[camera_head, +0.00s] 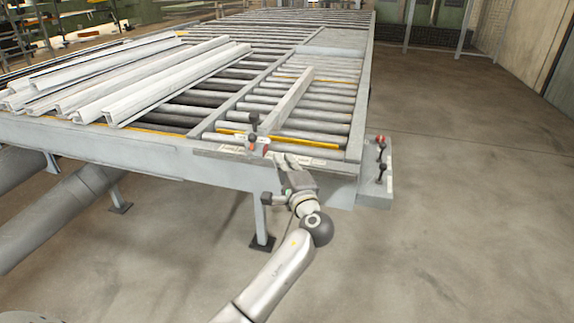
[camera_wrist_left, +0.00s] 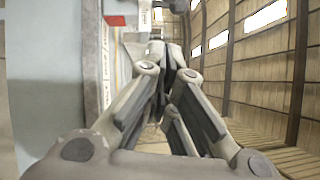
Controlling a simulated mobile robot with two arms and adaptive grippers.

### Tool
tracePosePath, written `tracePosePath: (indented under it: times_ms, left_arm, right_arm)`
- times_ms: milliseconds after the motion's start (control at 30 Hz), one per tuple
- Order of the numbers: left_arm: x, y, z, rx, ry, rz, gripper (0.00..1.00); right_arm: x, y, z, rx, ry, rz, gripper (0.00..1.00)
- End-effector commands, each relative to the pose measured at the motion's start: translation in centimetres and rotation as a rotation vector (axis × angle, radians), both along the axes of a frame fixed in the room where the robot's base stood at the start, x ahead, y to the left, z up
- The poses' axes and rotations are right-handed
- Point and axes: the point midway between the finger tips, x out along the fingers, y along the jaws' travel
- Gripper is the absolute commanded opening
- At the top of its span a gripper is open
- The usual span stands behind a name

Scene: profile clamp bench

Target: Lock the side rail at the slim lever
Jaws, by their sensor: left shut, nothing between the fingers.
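My left gripper (camera_head: 274,157) is shut and empty at the front edge of the roller bench, just right of a small clamp with a black-knobbed upright lever (camera_head: 254,121). A red part (camera_head: 266,149) is close by its fingertips; I cannot tell whether they touch. The wrist view shows the closed fingers of the left gripper (camera_wrist_left: 167,62), with a red block (camera_wrist_left: 115,20) at upper left. A pale bar (camera_head: 291,105) lies lengthwise over the rollers behind the clamp. Which lever is the slim one cannot be made out. My right gripper is out of view.
The roller bench (camera_head: 220,172) fills the middle, with several white profiles (camera_head: 165,83) on its left. A grey block (camera_head: 375,190) at its front right corner carries small levers with red and black knobs (camera_head: 382,155). The floor to the right (camera_head: 470,180) is clear.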

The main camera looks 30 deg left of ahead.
Motion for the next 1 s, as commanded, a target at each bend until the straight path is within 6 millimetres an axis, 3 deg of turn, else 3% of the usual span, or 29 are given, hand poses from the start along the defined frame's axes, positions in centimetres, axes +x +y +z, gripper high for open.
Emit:
tracePosePath:
  times_ms: [200,433,1000]
  left_arm:
    - [3.1,3.3,0.9,0.003,0.001,0.002,0.0]
    - [2.9,6.3,1.3,0.001,0.001,0.0,0.0]
    - [2.9,7.2,1.3,-0.005,-0.001,-0.001,0.0]
  right_arm:
    - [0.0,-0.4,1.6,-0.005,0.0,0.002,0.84]
    - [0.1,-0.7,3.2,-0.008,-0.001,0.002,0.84]
    - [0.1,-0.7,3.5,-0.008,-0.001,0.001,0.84]
